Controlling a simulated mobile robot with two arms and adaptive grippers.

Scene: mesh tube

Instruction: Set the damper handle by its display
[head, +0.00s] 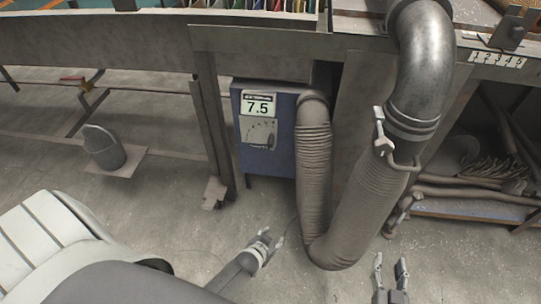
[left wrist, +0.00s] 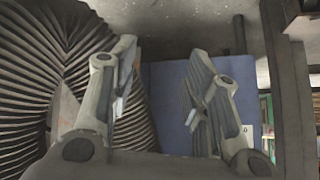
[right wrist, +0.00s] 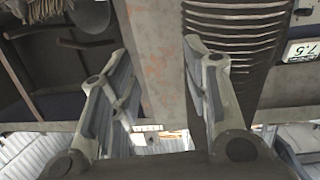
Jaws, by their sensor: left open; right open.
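The display (head: 259,103) reads 7.5 on the front of a blue box (head: 282,130), above a dial plate (head: 259,134). It shows upside down in the right wrist view (right wrist: 302,51). A grey block with a knob (head: 513,28) sits by a numbered scale (head: 494,59) at the upper right. A pale lever (head: 382,145) is on the metal duct's collar. I cannot tell which is the damper handle. My left gripper (head: 271,239) is open and empty, low and left of the hose. My right gripper (head: 391,265) is open and empty, low and right of the hose.
A ribbed grey hose (head: 313,170) bends down from the box and up to the metal duct (head: 428,60), between my grippers. A bench leg (head: 212,130) stands left of the box. A shelf with pipes (head: 470,205) is at right. The floor at left is mostly clear.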

